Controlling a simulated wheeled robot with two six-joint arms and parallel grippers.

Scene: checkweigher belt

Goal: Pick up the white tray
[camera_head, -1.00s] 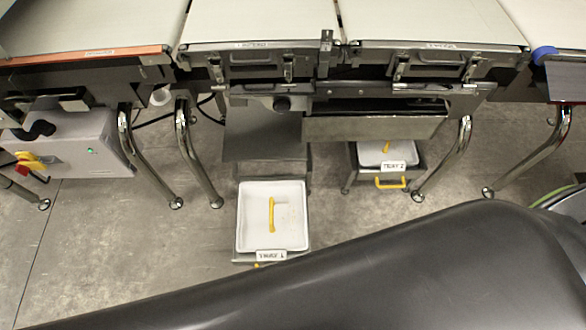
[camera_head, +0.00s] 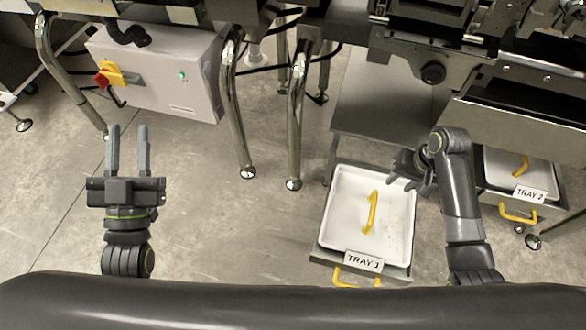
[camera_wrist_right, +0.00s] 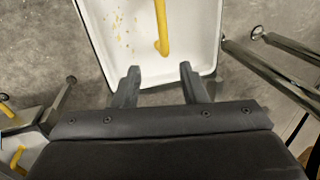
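The white tray (camera_head: 345,215) sits low on a grey stand near the floor, with a yellow handle (camera_head: 371,212) standing across its middle and a "TRAY 1" label at its front. My right gripper (camera_head: 402,181) is above the tray's right edge, apart from the handle. In the right wrist view its two fingers (camera_wrist_right: 160,86) are spread and empty, pointing at the near edge of the tray (camera_wrist_right: 195,35), with the yellow handle (camera_wrist_right: 161,30) beyond them. My left gripper (camera_head: 128,150) is open and empty over bare floor, well left of the tray.
A second tray (camera_head: 510,176), labelled "TRAY 2", stands at the right. A grey control box (camera_head: 160,75) with a red and yellow switch hangs at upper left.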

